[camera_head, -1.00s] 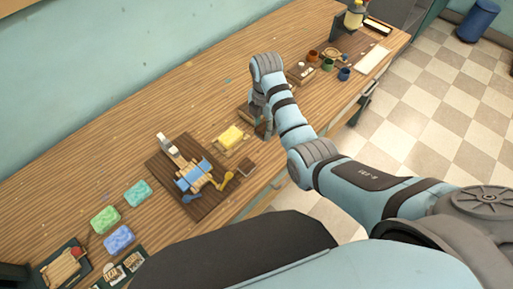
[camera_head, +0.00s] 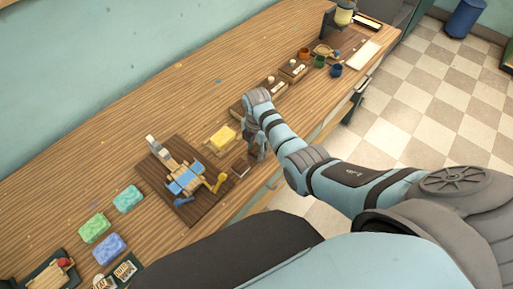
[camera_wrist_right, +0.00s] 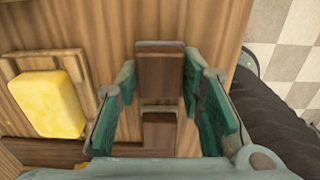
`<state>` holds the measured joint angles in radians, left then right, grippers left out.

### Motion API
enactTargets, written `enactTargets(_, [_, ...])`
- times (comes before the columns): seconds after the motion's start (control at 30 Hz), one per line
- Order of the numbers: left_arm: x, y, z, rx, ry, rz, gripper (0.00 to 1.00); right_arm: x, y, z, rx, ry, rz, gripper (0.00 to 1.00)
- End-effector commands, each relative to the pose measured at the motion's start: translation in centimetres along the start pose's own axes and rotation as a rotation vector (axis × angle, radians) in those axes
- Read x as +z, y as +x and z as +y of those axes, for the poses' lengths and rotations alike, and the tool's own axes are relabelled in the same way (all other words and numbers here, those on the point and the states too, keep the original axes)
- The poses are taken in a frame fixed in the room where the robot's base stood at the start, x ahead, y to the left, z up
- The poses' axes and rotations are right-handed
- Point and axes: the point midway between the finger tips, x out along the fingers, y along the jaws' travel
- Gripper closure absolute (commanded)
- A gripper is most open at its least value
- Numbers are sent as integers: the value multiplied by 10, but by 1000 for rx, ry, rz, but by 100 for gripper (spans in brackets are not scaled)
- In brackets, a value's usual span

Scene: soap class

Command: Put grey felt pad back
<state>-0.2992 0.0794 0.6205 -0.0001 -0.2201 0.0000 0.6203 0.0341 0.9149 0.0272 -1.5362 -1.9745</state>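I cannot pick out a grey felt pad for certain in either view. My right gripper (camera_head: 257,150) is low over the near side of the bench, just right of the yellow soap. In the right wrist view the right gripper (camera_wrist_right: 160,118) is open, its teal finger pads well apart. Dark brown wooden blocks (camera_wrist_right: 160,80) show between and beyond the fingers; none is clamped. A small brown block (camera_head: 240,167) lies left of the gripper in the head view. My left gripper is not in view.
A yellow soap (camera_head: 222,138) sits on a wooden tray; it also shows in the wrist view (camera_wrist_right: 46,104). Left of it is a dark board (camera_head: 202,207) with a blue-and-wood device. Green soap (camera_head: 94,228) and blue soap (camera_head: 108,249) lie further left. Small cups (camera_head: 320,61) stand beyond.

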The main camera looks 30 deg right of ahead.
Motion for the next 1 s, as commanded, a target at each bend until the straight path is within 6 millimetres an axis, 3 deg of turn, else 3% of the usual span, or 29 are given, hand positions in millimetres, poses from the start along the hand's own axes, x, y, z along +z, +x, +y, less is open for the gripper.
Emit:
enactTargets(0.03, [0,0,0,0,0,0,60,0,1,0,1,0,-1,56])
enactTargets(0.1, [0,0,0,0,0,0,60,0,0,0,1,0,-1,46])
enactTargets(0.4, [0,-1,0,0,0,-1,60,0,-1,0,1,0,-1,46])
enactTargets(0.53, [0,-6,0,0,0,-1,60,0,-12,1,3,0,-2,46])
enactTargets(0.9, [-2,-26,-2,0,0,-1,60,0,-101,1,5,0,-3,46])
enactTargets(1.0, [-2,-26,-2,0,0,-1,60,0,-117,1,3,0,-2,46])
